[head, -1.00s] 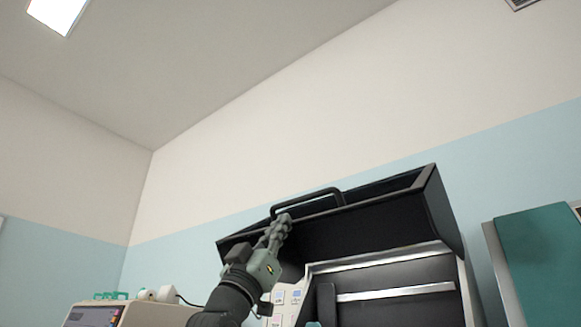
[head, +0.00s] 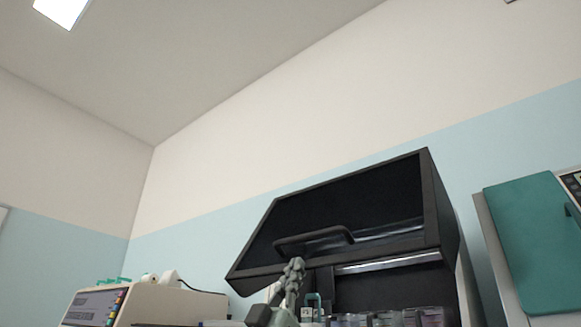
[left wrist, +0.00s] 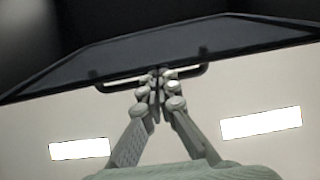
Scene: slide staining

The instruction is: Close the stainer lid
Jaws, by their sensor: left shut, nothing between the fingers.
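The stainer lid (head: 350,203) is a dark, black-framed cover, tilted partway open above the stainer. Its black bar handle (head: 312,241) runs along the lower front part. My left gripper (head: 295,265) is shut with nothing between its fingers, and its fingertips are at the handle. In the left wrist view my left gripper (left wrist: 161,76) has its fingertips together at the middle of the handle (left wrist: 190,74), against the lid's edge; I cannot tell whether they touch it. Under the lid, the stainer's dark interior (head: 380,290) shows, with a row of containers (head: 385,319) at the bottom. My right gripper is not in view.
A beige instrument (head: 150,302) with a coloured panel stands at the lower left. A teal-doored cabinet or device (head: 540,240) is at the right. The wall behind and above the lid is bare.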

